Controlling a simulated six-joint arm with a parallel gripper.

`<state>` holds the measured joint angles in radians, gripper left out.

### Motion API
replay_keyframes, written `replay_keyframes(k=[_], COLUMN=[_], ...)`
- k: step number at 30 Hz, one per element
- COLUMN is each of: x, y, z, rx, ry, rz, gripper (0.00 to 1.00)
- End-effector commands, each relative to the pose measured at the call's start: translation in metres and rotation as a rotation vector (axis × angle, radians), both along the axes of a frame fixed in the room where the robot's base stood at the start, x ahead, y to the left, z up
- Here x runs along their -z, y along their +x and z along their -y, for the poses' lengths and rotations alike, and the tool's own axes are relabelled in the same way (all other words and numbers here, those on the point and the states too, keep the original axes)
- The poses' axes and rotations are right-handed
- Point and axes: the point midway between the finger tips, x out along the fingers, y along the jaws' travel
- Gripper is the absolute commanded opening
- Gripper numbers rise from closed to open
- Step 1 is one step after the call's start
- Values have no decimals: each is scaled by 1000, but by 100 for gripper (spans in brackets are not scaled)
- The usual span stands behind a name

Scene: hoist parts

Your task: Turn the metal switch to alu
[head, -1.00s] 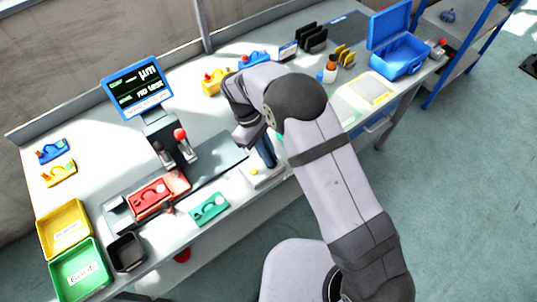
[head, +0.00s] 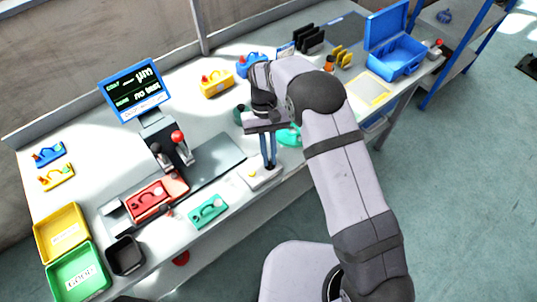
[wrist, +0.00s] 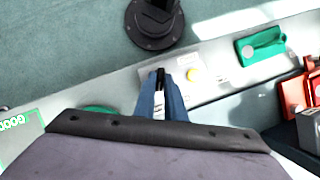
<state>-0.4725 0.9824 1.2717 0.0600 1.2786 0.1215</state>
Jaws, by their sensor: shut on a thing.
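The metal switch is a pale plate (head: 258,178) with a yellow button, near the front edge of the bench, right of the grey base. In the wrist view the plate (wrist: 213,73) shows its yellow button beside a small black lever (wrist: 160,77). My gripper (head: 269,164) points down at the right part of this plate. In the wrist view my gripper (wrist: 161,88) has its two blue fingers closed around the black lever. The fingers hide part of the lever, and I cannot read any marking on the plate.
A gauge stand with a screen (head: 137,90) and a red-knobbed lever holds a red part (head: 150,200). A green part (head: 208,210) lies left of the switch. Yellow and green trays (head: 80,275) stand at the left.

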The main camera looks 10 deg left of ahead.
Motion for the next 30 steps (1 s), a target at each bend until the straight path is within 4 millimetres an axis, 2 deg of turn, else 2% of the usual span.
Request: replay_keyframes(k=[7, 20, 21, 23, 30], x=[-2, -2, -2, -2, -1], y=[2, 2, 2, 2, 1], z=[0, 0, 0, 0, 0], rx=[68, 79, 78, 78, 77], ry=[3, 3, 3, 3, 2], rz=[5, 7, 7, 6, 4], gripper=[0, 0, 15, 29, 29])
